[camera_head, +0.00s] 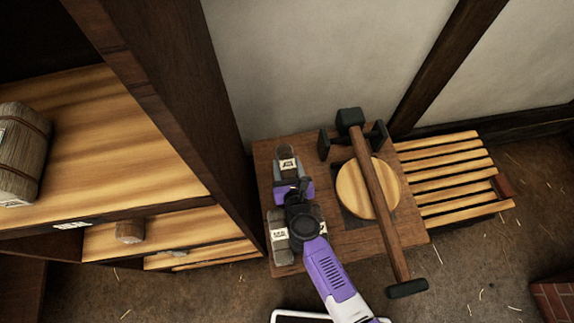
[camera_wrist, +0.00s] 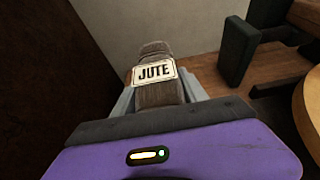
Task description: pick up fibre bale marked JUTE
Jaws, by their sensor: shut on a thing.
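The bale marked JUTE (camera_wrist: 155,88) is brown-grey with a white label, and shows in the wrist view between the two pale fingers. In the head view the bale (camera_head: 287,163) is near the back left corner of the wooden table (camera_head: 262,172). My gripper (camera_wrist: 163,92) is shut on it; in the head view my gripper (camera_head: 287,172) reaches over the table from the front. The bale's lower part is hidden by the gripper, and I cannot tell whether it touches the table.
Other labelled bales (camera_head: 278,236) stand on the table's left front, partly under my arm. A round wooden disc (camera_head: 352,190) and a long-handled scale-like beam (camera_head: 378,200) fill the right. Wooden shelves (camera_head: 150,230) stand left; a slatted rack (camera_head: 450,175) lies right.

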